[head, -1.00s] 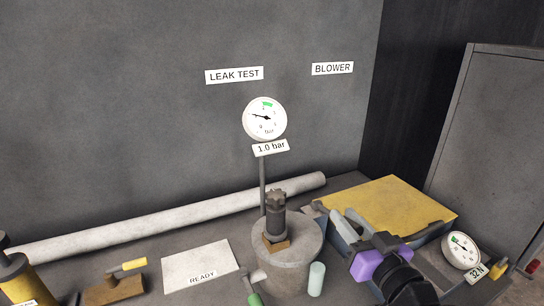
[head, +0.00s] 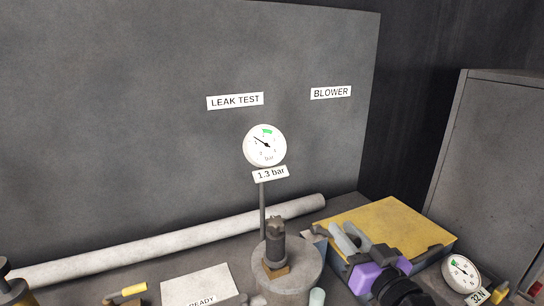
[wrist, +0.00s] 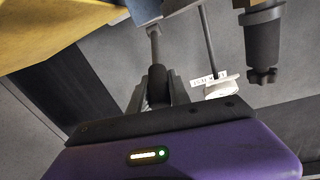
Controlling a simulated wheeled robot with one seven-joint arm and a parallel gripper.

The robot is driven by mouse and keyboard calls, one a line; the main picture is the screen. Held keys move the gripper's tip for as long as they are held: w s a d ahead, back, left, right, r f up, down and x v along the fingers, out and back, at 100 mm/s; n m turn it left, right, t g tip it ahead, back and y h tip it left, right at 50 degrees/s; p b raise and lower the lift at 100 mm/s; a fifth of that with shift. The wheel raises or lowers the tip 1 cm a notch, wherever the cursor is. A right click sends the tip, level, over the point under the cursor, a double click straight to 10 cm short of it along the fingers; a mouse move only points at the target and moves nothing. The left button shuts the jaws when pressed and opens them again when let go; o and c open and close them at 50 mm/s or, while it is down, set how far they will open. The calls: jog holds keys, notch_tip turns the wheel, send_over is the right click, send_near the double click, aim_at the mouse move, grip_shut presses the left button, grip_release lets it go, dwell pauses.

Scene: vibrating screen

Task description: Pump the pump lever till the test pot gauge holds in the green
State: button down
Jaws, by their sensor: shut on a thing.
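The test pot gauge (head: 265,145) is a white dial above the pot, with a green band at its top. The grey test pot (head: 290,287) carries a dark knobbed fitting (head: 275,243). My gripper (head: 350,237) is at the near left side of the yellow-topped box. In the wrist view, my gripper is shut on the dark grip of the pump lever (wrist: 157,82), whose grey rod runs on beyond the fingers. The lever is hidden in the head view.
The yellow-topped box (head: 385,228) stands close by my gripper. A second dial (head: 461,273), marked 32 N, is at the right. A pale pipe (head: 170,230) lies along the back wall. A READY card (head: 200,285) lies left of the pot.

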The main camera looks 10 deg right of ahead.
jog(key=shift+w+a+r, duration=0.2)
jog(key=shift+f, duration=0.15)
dwell(0.3)
jog(key=shift+f+b, duration=0.1)
jog(key=shift+b, duration=0.2)
